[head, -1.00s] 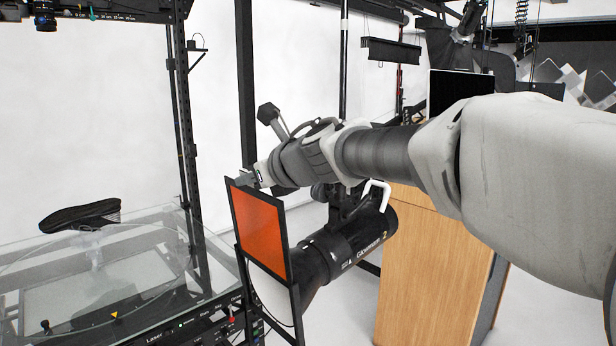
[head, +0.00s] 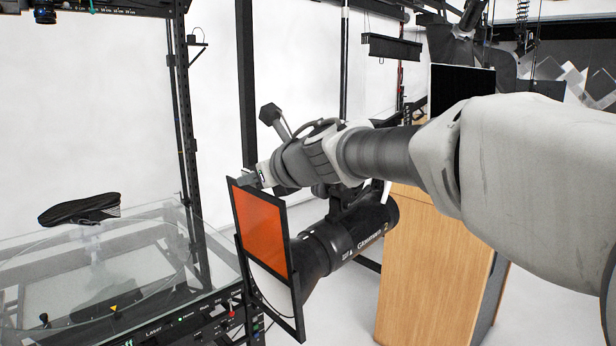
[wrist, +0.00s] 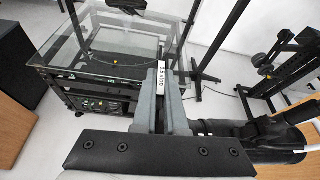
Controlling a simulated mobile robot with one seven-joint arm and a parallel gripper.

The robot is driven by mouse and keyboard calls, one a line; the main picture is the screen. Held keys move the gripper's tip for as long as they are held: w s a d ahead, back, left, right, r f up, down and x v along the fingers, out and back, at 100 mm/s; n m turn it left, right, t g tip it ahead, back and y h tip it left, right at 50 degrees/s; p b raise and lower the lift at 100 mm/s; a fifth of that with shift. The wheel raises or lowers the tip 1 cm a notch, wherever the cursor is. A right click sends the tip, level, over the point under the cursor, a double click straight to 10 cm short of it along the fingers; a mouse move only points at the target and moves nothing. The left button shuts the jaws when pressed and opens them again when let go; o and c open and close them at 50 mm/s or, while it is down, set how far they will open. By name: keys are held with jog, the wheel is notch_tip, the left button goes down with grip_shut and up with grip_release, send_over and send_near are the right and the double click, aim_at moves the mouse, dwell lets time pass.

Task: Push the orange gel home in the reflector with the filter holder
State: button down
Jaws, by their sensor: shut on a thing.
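The orange gel (head: 260,227), in a thin black frame, stands upright at the front of the black lamp in the head view. Its lower part is between the side rails of the black filter holder (head: 299,312), and its upper part sticks out above them. Below the gel, the pale round reflector (head: 272,289) shows through the holder. My gripper (head: 243,180) is shut on the top edge of the gel's frame. In the wrist view, my gripper (wrist: 162,75) has its two grey fingers on either side of a thin piece with a white "stop" label. The gel's face is hidden there.
The black lamp body (head: 360,232) extends right behind the holder, under my arm. A glass-topped turntable (head: 140,255) bearing a dark shoe (head: 82,209) stands at left. A wooden cabinet (head: 435,275) stands at right, close to the lamp.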

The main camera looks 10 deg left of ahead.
aim_at(262, 252)
jog(key=shift+w+d+f+b, duration=0.15)
jog(key=shift+f+b, duration=1.75)
jog(key=shift+f, duration=0.25)
jog(key=shift+w+d+f+b, duration=0.15)
jog(key=shift+w+f+b, duration=0.05)
jog(key=shift+f+b, duration=1.9)
jog(key=shift+w+d+f+b, duration=0.15)
jog(key=shift+f+b, duration=1.6)
jog(key=shift+f, duration=0.5)
jog(key=c, duration=0.9)
grip_release()
jog(key=p+v, duration=0.2)
jog(key=v, duration=1.5)
jog(key=shift+s, duration=0.15)
jog(key=shift+d, duration=0.1)
